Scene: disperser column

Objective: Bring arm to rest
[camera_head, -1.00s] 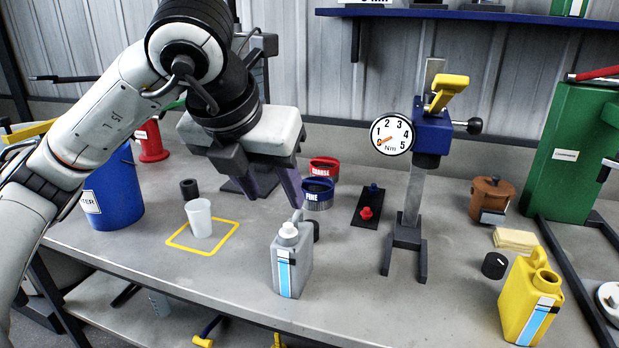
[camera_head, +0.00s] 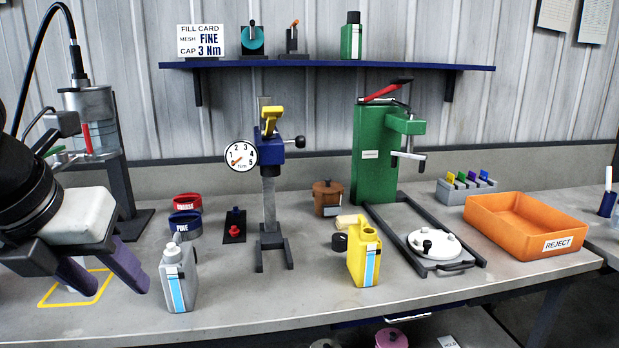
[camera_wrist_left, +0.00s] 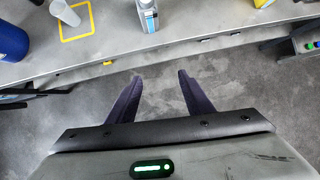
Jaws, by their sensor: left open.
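My left gripper (camera_head: 108,272) is at the left of the head view, in front of the yellow square outline on the bench. Its two dark purple fingers are apart with nothing between them. In the left wrist view the open fingers (camera_wrist_left: 156,98) point over bare grey floor, off the bench's front edge. The grey jug (camera_head: 179,278) stands upright on the bench, right of the gripper and apart from it. It also shows at the top of the left wrist view (camera_wrist_left: 148,14). My right gripper is not in view.
The bench (camera_head: 225,310) also holds a yellow jug (camera_head: 364,258), a torque gauge stand (camera_head: 270,200), a green press (camera_head: 375,155), an orange reject tray (camera_head: 525,222) and the red and blue rings (camera_head: 186,203). A blue bucket (camera_wrist_left: 12,42) stands at the left in the wrist view.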

